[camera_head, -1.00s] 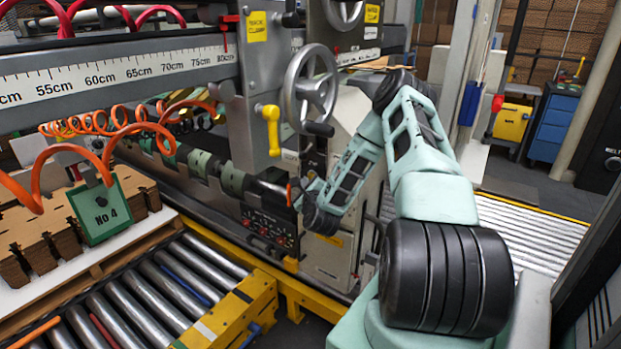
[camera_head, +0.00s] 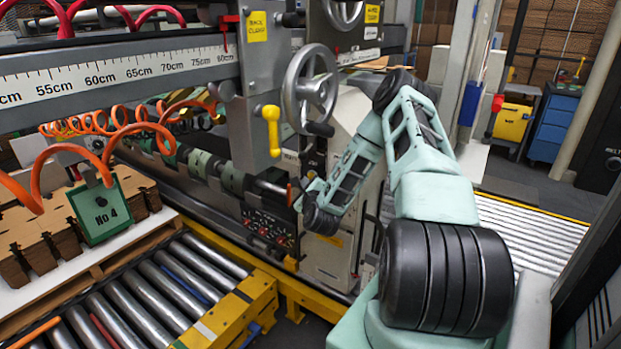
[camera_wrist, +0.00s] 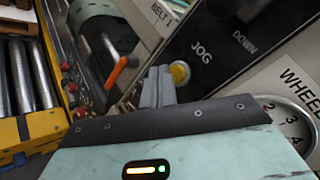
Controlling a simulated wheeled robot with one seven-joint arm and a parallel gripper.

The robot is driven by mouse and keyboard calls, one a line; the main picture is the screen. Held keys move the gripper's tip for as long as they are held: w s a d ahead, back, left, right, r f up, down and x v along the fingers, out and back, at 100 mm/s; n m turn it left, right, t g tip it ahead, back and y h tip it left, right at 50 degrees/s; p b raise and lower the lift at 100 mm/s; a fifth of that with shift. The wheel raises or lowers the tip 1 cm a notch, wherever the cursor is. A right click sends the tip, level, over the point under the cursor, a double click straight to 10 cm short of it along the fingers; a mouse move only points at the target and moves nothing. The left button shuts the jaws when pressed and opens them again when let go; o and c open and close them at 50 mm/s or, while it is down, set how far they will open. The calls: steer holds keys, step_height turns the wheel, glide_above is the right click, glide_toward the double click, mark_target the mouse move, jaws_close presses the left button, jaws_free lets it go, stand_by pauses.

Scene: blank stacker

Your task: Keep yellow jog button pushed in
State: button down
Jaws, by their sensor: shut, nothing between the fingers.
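The yellow jog button (camera_wrist: 180,73) is a round knob on the dark panel marked JOG (camera_wrist: 201,52) in the wrist view. My gripper (camera_wrist: 159,74) is shut and empty, its two grey fingers side by side. The fingertips are just left of the button, very close to it and overlapping its left edge in the picture. I cannot tell whether they touch it or whether it is pushed in. In the head view my arm reaches to the machine's side, and the button and fingertips cannot be made out there.
A orange-tipped lever (camera_wrist: 120,70) stands left of my fingers. A round black knob (camera_wrist: 236,8) sits above the panel by the word DOWN. A numbered dial (camera_wrist: 291,125) is at right. A handwheel (camera_head: 311,89) and yellow handle (camera_head: 271,130) are above my wrist.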

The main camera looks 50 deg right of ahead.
steer(key=shift+d, duration=0.1)
steer(key=shift+d, duration=0.3)
steer(key=shift+d, duration=0.55)
stand_by(2.5)
steer(key=shift+a, duration=0.15)
stand_by(1.1)
steer(key=shift+a, duration=0.8)
steer(key=shift+s+a+b, duration=0.2)
steer(key=shift+a+b, duration=0.15)
steer(key=shift+a, duration=2.15)
